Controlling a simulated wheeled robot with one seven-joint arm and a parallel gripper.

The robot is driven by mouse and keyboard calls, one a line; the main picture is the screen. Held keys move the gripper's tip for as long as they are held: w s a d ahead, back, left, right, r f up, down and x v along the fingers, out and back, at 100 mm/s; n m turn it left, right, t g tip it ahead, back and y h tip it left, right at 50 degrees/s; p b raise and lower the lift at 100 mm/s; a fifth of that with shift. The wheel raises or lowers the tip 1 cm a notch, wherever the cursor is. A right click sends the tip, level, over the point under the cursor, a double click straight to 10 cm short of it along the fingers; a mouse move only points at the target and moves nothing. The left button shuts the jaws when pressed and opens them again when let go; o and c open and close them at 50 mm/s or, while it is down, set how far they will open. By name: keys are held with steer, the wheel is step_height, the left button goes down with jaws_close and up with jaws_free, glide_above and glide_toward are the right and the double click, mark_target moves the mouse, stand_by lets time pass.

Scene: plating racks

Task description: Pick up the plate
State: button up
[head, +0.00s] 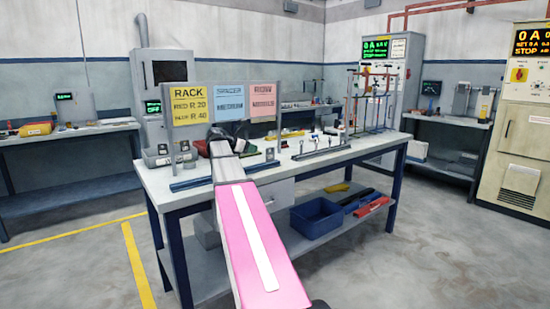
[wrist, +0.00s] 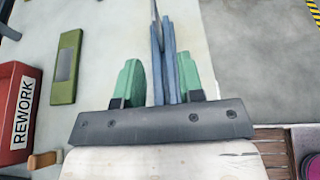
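My gripper (wrist: 160,78) shows in the wrist view as two green fingers on a dark bar, spread apart. Thin blue-grey upright strips (wrist: 167,62) show between the fingers, close to the right one, with a gap to the left one. I cannot tell whether these strips are the plate or part of a rail on the table. No plate can be made out for certain. In the head view my arm reaches over the front of the workbench (head: 318,160) and hides my gripper.
A red REWORK box (wrist: 18,110) and an olive-green piece (wrist: 66,68) are at the left in the wrist view. On the bench are a yellow RACK sign (head: 189,98), a blue rail (head: 190,185) and a tall rack (head: 375,100). A blue bin (head: 316,217) sits on the lower shelf.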

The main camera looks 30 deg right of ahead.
mark_target(270, 157)
steer(key=x, duration=1)
steer(key=shift+w+a+f, duration=0.15)
steer(key=shift+w+f, duration=0.1)
steer(key=shift+w, duration=0.05)
jaws_close()
